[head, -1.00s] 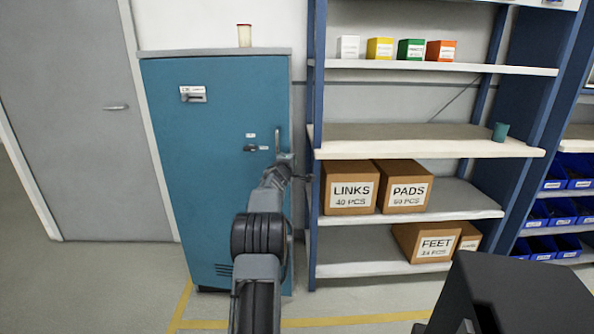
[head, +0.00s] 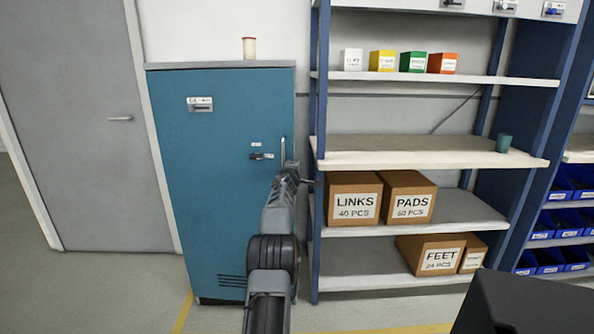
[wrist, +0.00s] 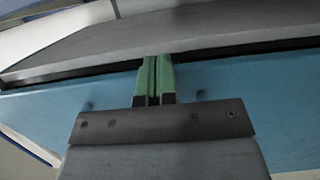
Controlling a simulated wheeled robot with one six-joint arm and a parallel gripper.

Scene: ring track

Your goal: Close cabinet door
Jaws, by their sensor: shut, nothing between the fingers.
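The teal cabinet (head: 215,150) stands left of the shelves in the head view, with its front door facing me. The door looks flush or nearly flush; I cannot tell whether a small gap is left. My gripper (head: 290,172) is at the door's right edge, just below the handle, partly hidden by my arm. In the wrist view its green fingers (wrist: 156,62) are shut together and empty, over the blue surface (wrist: 235,95) and reaching a dark gap beside a grey edge. Contact is unclear.
A spool (head: 249,48) stands on the cabinet top. A grey room door (head: 85,130) is at left. A yellow floor line (head: 385,329) runs in front.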

